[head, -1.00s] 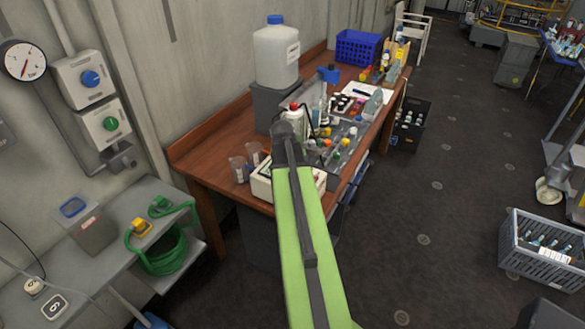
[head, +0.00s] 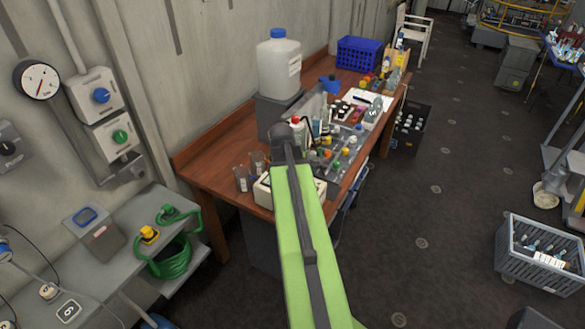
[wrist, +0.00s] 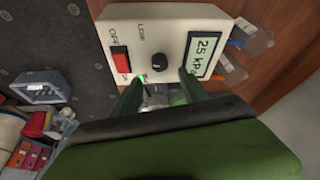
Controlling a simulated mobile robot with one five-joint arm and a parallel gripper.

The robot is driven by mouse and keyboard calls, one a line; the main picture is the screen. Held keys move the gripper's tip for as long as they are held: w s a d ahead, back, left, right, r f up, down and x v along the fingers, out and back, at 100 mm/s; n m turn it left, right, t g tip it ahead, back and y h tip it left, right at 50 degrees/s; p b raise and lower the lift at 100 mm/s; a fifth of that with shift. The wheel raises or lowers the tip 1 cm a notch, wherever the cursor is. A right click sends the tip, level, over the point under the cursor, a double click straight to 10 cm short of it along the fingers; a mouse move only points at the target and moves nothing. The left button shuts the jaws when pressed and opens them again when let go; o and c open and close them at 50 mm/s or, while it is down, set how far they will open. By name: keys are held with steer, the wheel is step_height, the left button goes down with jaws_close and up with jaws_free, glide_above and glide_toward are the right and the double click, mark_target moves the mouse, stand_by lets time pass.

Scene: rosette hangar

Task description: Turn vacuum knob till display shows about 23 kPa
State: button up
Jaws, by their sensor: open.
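The white vacuum box (wrist: 185,25) fills the top of the wrist view. Its small black knob (wrist: 159,61) sits near the middle of the panel. The display (wrist: 205,46) on the right seems to read 25 kPa. A red switch (wrist: 120,61) is on the left, with a small green light below it. My gripper (wrist: 160,76) is open, its two green fingers near the panel on either side of the knob and slightly below it. I see no contact with the knob. In the head view the box (head: 262,191) is partly hidden by my arm, which also hides my gripper.
The box stands on a wooden bench (head: 205,150) with clear cups (head: 242,178) beside it. Bottles and a tray of small items lie behind it. A grey shelf (head: 110,265) with a green hose is at left. Open dark floor (head: 425,220) lies at right.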

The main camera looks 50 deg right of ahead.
steer(key=p+v, duration=0.7)
steer(key=v, duration=0.3)
steer(key=w+a+f+n+y+b, duration=0.15)
steer(key=w+a+f+b, duration=0.3)
steer(key=a, duration=0.45)
steer(key=w+a+f+n+t+b, duration=0.1)
steer(key=w+a+f+n+b, duration=0.15)
steer(key=a+f+b, duration=0.4)
steer(key=w+a+f+n+y+b, duration=0.1)
steer(key=w+a+f+n+b, duration=0.2)
steer(key=a, duration=0.7)
steer(key=s+a+f+n+g, duration=0.1)
steer(key=s+a+f+n, duration=0.1)
steer(key=a, duration=0.5)
steer(key=s+a+f+n+g+y+b, duration=0.1)
steer(key=s+a+n+g, duration=0.1)
steer(key=a, duration=0.5)
steer(key=shift+s+f+n+b, duration=0.3)
steer(key=shift+f+n, duration=0.1)
steer(key=shift+n, duration=0.4)
